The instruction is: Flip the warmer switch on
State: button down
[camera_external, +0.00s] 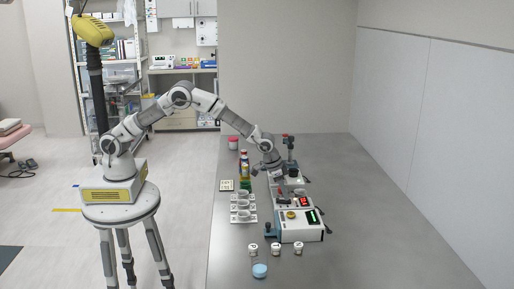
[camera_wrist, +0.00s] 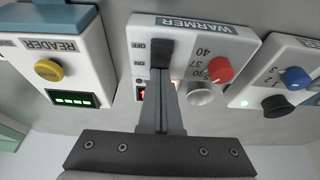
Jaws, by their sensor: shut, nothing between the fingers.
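The warmer (camera_wrist: 205,50) is a white box labelled WARMER, with OFF and ON marks at its left side in the wrist view. A dark block (camera_wrist: 160,52) lies beside these marks; I cannot tell whether it is the switch or the tips of my fingers. My gripper (camera_wrist: 162,82) is shut and empty, its fingers reaching to this spot; contact is unclear. A red lit display (camera_wrist: 141,95) shows partly behind the fingers. In the external view the warmer (camera_external: 286,196) stands on the grey table, just in front of my gripper (camera_external: 279,177).
The warmer has a red knob (camera_wrist: 220,69) and a pale knob (camera_wrist: 201,94). The reader (camera_wrist: 62,50) with a yellow button stands left, and a device with a blue knob (camera_wrist: 295,77) right. Cups on a white tray (camera_external: 250,220) and jars (camera_external: 276,249) stand nearby on the table (camera_external: 360,230).

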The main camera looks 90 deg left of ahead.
aim_at(282, 201)
jog(key=shift+s, duration=0.4)
jog(key=shift+w+r, duration=0.1)
jog(key=shift+r, duration=0.45)
notch_tip(282, 201, up, 13)
jog(key=p, duration=0.2)
